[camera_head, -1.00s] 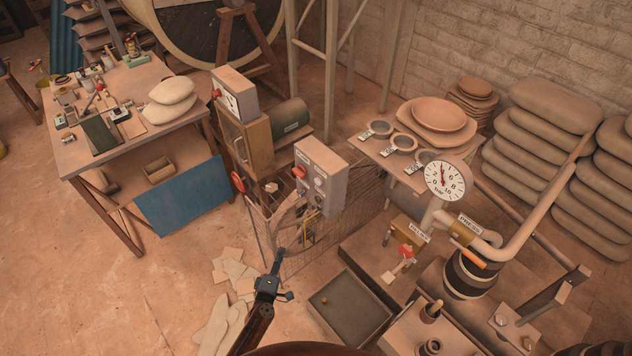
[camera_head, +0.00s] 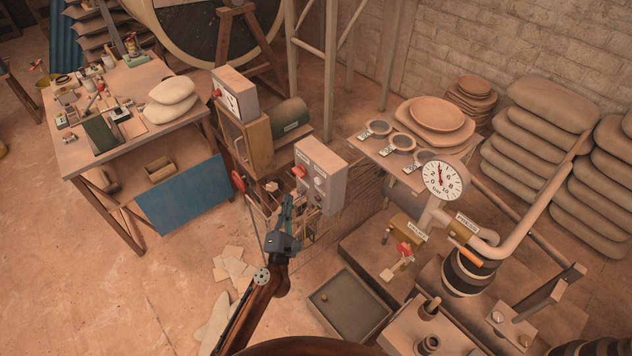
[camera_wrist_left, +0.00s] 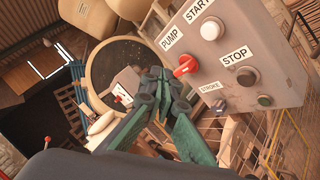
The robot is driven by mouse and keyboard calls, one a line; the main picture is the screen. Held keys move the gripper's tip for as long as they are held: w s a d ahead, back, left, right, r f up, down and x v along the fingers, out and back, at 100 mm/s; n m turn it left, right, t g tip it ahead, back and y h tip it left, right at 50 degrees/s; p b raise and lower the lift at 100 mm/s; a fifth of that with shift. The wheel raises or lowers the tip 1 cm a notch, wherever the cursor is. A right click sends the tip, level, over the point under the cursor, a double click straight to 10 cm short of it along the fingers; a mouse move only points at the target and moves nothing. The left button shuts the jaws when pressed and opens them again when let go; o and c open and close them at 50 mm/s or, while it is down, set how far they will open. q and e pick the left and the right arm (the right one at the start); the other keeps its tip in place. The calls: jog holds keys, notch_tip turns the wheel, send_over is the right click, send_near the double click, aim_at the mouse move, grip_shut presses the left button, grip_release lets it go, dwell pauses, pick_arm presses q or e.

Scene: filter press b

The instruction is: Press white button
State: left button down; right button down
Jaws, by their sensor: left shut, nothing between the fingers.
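The grey control box (camera_head: 323,175) stands in the middle of the head view, with a red knob (camera_head: 298,172) and round buttons on its face. In the left wrist view the box (camera_wrist_left: 230,55) shows the red knob (camera_wrist_left: 186,65) by the PUMP label, a pale whitish round button (camera_wrist_left: 211,29) under START, a darker reddish button (camera_wrist_left: 247,76) under STOP, and a small greenish button (camera_wrist_left: 264,100). My left gripper (camera_head: 288,202) is shut and empty, just in front of and left of the box; its fingertips (camera_wrist_left: 158,76) are apart from the whitish button. My right gripper is out of view.
A brown cabinet with a grey box (camera_head: 235,94) stands left of the control box. A wire mesh fence (camera_head: 345,222) runs below it. The pipework with a round gauge (camera_head: 441,180) stands to the right. A workbench (camera_head: 140,80) is at the far left.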

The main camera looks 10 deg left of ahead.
aim_at(318, 181)
pick_arm(q)
jog(key=w+d+b, duration=0.2)
jog(key=w+d, duration=0.3)
jog(key=w, duration=0.2)
jog(key=shift+d, duration=0.2)
dwell(1.4)
jog(key=shift+w+d, duration=0.25)
